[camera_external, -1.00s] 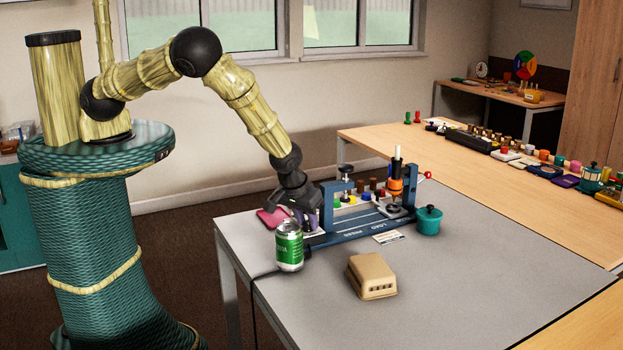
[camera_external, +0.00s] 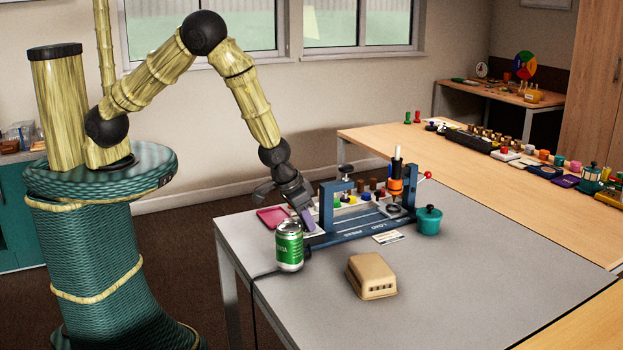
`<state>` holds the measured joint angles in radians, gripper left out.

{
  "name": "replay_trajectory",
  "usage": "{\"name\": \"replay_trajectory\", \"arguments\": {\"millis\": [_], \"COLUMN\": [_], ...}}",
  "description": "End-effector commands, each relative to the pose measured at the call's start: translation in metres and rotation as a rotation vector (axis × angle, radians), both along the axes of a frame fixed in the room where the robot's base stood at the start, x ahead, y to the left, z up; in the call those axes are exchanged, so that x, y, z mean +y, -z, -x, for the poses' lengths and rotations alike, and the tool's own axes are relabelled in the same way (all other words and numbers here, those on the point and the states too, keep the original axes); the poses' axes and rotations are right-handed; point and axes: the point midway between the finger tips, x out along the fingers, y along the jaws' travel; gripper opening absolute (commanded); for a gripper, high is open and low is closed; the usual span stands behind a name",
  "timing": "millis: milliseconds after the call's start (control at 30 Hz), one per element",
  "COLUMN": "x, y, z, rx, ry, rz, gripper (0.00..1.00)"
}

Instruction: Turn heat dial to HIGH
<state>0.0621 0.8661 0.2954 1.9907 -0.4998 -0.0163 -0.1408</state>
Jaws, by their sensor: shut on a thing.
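My gripper (camera_external: 306,218) is at the left end of a blue press fixture (camera_external: 355,231) on the grey table. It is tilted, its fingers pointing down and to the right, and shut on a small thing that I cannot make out. A purple part shows at the finger end; I cannot tell whether it is a finger or the held thing. I cannot pick out the heat dial or a HIGH mark; the gripper and the fixture's frame may hide them. The fixture has coloured buttons (camera_external: 350,199) behind its front bar and an orange upright tool (camera_external: 396,187) at its right.
A green can (camera_external: 289,247) stands close in front of my gripper. A pink tray (camera_external: 271,217) lies behind the can. A tan box (camera_external: 371,276) and a teal pot (camera_external: 428,221) stand on the grey table (camera_external: 450,300), whose front right is clear. A cable hangs at the left edge.

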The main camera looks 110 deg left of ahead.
Motion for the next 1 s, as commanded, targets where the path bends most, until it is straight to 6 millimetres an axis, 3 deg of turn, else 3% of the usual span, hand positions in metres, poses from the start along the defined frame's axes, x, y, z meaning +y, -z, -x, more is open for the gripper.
{"name": "replay_trajectory", "arguments": {"millis": [233, 267, 333, 367, 767, 1000], "x": [0.0, 0.0, 0.0, 0.0, -0.002, -0.012], "y": [0.0, 0.0, 0.0, 0.0, -0.006, -0.041], "z": [0.0, 0.0, 0.0, 0.0, 0.002, 0.011], "rx": [-0.001, -0.001, 0.0, 0.0, 0.0, -0.003], "ry": [0.0, -0.001, -0.001, -0.001, 0.0, 0.003], "rz": [0.001, 0.001, 0.0, 0.0, -0.001, -0.001], "gripper": [0.04, 0.33, 0.47, 0.49, 0.49, 0.49]}}
